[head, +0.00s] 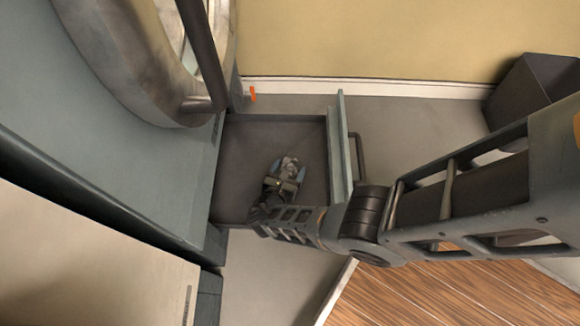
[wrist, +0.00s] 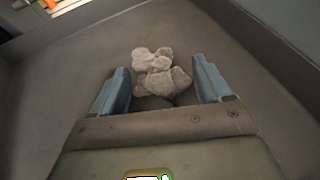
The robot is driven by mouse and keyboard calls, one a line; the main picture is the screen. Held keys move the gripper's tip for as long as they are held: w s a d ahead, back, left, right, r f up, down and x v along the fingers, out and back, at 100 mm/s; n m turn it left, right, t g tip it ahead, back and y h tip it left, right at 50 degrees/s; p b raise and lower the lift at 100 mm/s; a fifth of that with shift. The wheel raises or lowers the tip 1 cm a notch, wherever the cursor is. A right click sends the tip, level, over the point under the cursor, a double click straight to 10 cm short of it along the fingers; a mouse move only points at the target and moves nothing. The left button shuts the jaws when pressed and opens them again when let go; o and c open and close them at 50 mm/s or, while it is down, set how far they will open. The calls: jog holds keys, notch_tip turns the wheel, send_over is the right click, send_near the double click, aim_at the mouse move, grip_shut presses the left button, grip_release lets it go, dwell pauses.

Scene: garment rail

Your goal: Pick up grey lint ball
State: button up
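The grey lint ball (wrist: 160,75) is a lumpy, light grey clump on the floor of an open drawer (head: 240,150). In the head view the lint ball (head: 289,162) shows just beyond my gripper. My gripper (wrist: 160,84) is open, with one blue finger to each side of the lint ball. Its near part sits between the fingers, and its far part reaches past the fingertips. There is a gap between each finger and the lint. In the head view my gripper (head: 287,172) is down inside the drawer. The underside of the lint ball is hidden.
The drawer's front panel (head: 341,140) with a dark handle (head: 360,150) stands to the right. A machine with a round door (head: 175,60) is at the left. A small orange object (head: 253,94) is near the wall. A dark bin (head: 530,90) stands at the upper right.

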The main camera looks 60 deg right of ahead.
jog(key=c, duration=0.6)
